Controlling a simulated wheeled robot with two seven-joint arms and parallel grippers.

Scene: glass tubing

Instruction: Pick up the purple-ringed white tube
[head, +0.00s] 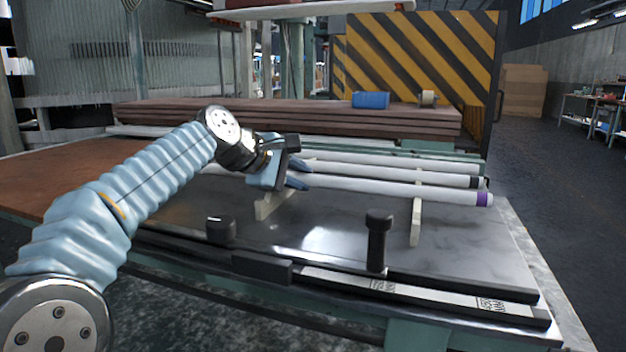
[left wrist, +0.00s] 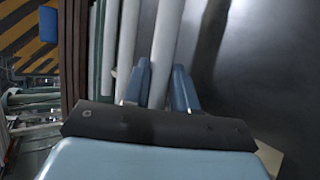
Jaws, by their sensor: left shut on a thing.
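The purple-ringed white tube (head: 400,189) lies nearest the front edge among the white tubes, with its purple ring (head: 485,199) at the right end. My left gripper (head: 298,176) is shut on this tube left of its middle. In the left wrist view the tube (left wrist: 167,45) runs between the two fingers of my left gripper (left wrist: 163,88). I cannot tell whether the tube is raised off its supports. A black-ringed white tube (head: 400,175) lies just behind it. My right gripper is not in view.
Pale support bars (head: 416,222) stand on the dark tabletop (head: 330,230) under the tubes. A black post (head: 378,240) stands at the front edge. Stacked brown boards (head: 300,115) lie behind, with a blue box (head: 370,100) on top. The front right tabletop is clear.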

